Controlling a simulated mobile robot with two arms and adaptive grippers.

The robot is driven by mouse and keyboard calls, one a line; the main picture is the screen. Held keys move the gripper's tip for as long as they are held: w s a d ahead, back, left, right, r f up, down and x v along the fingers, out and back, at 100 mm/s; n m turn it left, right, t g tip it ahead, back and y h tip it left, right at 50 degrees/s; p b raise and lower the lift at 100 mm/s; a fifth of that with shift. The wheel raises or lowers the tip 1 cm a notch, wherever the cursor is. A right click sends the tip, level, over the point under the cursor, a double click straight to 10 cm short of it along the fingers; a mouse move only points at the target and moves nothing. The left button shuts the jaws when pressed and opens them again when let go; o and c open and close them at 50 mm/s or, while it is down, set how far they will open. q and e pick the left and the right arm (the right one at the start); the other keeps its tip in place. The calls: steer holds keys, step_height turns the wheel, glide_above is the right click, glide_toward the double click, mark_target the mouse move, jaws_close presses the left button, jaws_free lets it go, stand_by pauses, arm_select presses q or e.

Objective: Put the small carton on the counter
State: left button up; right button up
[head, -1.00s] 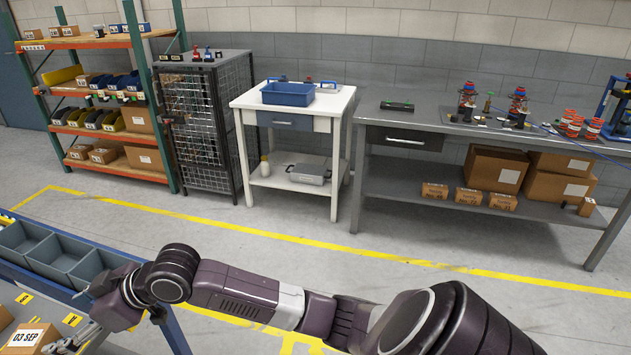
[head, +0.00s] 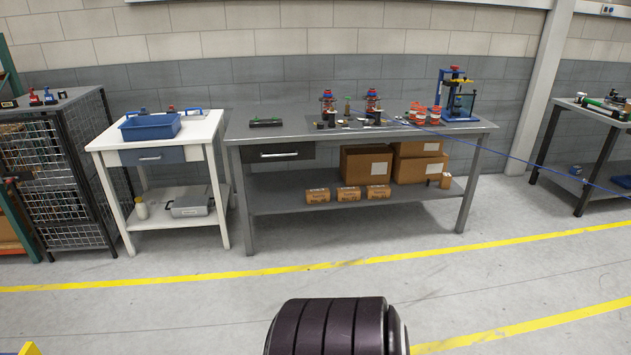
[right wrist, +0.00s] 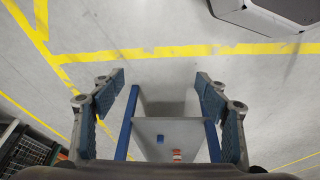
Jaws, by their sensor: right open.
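A tiny carton (head: 445,181) stands at the right end of the lower shelf of the grey workbench (head: 215,130). Three small brown cartons (head: 348,194) lie in a row near that shelf's front edge. I cannot tell which carton the task means, or whether this bench is the counter. My right gripper (right wrist: 160,80) is open and empty in the right wrist view, with grey floor and a blue-legged table (right wrist: 176,126) beyond its fingers. No carton is between the fingers. My left gripper is not in view.
Larger boxes (head: 367,166) sit behind the small cartons. The benchtop holds red and blue fixtures (head: 372,105), orange springs and a blue press (head: 458,95). A white table (head: 95,146) with a blue bin (head: 150,127) stands left. The floor before the bench is clear.

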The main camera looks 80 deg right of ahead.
steer(key=s+d+f+g, duration=0.1)
steer(key=s+f+g, duration=0.2)
steer(key=s, duration=1.5)
step_height(320, 180, down, 2)
steer(key=shift+s+f, duration=0.15)
